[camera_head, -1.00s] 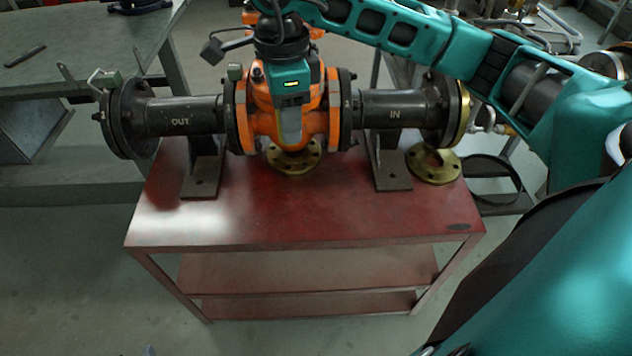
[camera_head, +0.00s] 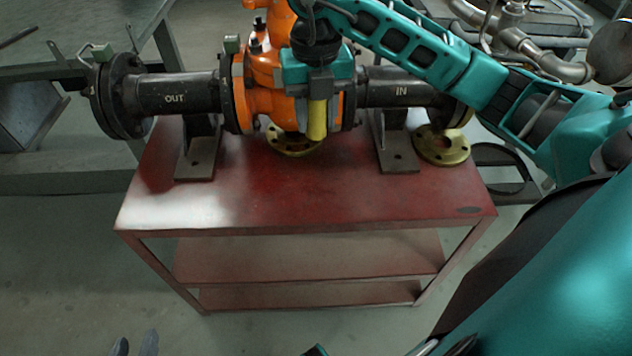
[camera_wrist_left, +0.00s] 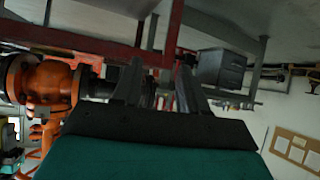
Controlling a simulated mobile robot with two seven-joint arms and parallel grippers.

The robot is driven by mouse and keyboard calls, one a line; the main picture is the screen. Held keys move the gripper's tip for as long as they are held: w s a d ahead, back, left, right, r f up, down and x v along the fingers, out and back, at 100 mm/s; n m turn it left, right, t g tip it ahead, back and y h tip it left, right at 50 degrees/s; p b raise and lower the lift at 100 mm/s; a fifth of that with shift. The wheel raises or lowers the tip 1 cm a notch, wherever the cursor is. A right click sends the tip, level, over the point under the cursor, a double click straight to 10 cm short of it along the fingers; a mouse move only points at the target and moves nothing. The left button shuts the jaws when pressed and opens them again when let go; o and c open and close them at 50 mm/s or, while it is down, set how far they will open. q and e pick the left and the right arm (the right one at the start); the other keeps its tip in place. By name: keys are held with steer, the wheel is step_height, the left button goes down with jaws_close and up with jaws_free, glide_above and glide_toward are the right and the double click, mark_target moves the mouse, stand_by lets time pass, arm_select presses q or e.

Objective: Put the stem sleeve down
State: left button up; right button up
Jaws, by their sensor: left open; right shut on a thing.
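My right gripper (camera_head: 318,100) is shut on a yellow upright cylinder, the stem sleeve (camera_head: 317,121), in the head view. It is held in front of the orange gate valve (camera_head: 262,62), above the red table; whether it touches anything below is not clear. The fingers hide part of the sleeve, and the gripper hides the right part of the valve body. The two fingertips of my left gripper (camera_head: 135,344) show at the bottom left, apart and empty. In the left wrist view its fingers (camera_wrist_left: 161,88) are also apart, with nothing between them.
Black OUT and IN pipes (camera_head: 176,93) flank the valve on grey supports. Two brass flanges lie on the red table (camera_head: 300,205), one under the valve and one at the right (camera_head: 442,146). The table's front is clear. A grey bench (camera_head: 90,40) stands left.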

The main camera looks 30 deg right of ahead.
step_height(320, 180, down, 14)
steer(key=shift+f+b, duration=0.1)
steer(key=shift+b, duration=1.1)
step_height(320, 180, down, 5)
steer(key=shift+f+b, duration=0.15)
steer(key=shift+b, duration=0.4)
steer(key=shift+f, duration=0.15)
steer(key=o, duration=1)
